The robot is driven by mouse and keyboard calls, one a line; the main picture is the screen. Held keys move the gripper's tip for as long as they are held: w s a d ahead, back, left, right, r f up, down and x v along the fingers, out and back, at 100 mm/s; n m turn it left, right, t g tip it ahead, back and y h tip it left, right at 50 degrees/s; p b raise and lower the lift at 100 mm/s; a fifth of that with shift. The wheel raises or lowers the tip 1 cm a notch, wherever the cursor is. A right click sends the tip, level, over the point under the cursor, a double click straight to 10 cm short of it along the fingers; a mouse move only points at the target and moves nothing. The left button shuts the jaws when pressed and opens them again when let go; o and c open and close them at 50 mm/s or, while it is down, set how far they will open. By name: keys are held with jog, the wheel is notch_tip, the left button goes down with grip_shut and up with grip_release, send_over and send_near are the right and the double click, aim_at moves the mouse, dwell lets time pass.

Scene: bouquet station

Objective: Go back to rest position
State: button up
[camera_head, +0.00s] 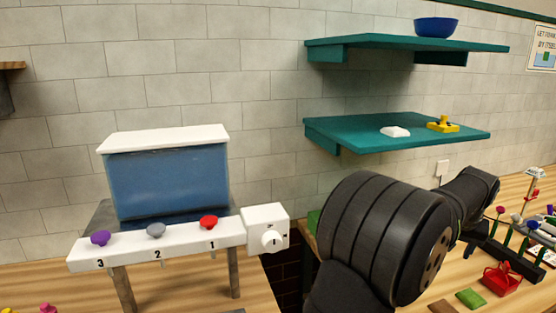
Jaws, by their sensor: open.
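My dark arm fills the lower middle and right of the head view. Its far end stands over the right part of the wooden counter (518,187). A dark piece under that end looks like my gripper (472,238); it is small and partly blends with a black rack behind it. The gripper is open, and I see nothing held in it. It is above or beside the rack; I cannot tell the exact gap.
A blue tank (168,180) with a white lid and purple, grey and red knobs stands left. Teal shelves (400,130) hang behind my arm. A black rack (515,260) with flower stems and a red basket (500,280) lie right. Green and brown blocks lie in front.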

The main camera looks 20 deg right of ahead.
jog(key=w+a+r+n, duration=0.2)
jog(key=w+a+r, duration=0.1)
jog(key=w+a, duration=0.7)
jog(key=w+a+r+n, duration=0.1)
jog(key=w+a+r, duration=0.2)
jog(key=w+a, duration=0.65)
jog(key=w+a+r+n+y, duration=0.1)
jog(key=w+a+r+n, duration=0.1)
jog(key=w+a+r, duration=0.3)
jog(key=w+a+r+n+t, duration=0.1)
jog(key=w+a+r, duration=0.3)
jog(key=a, duration=0.5)
jog(key=w+a+r+n+y, duration=0.1)
jog(key=w+a+r+n, duration=0.1)
jog(key=w+a+r, duration=0.3)
jog(key=a+r, duration=0.1)
jog(key=a, duration=0.2)
jog(key=shift+w+n+t+y, duration=0.3)
jog(key=shift+w+n+t, duration=0.05)
jog(key=shift+n+t, duration=0.05)
jog(key=shift+a, duration=0.1)
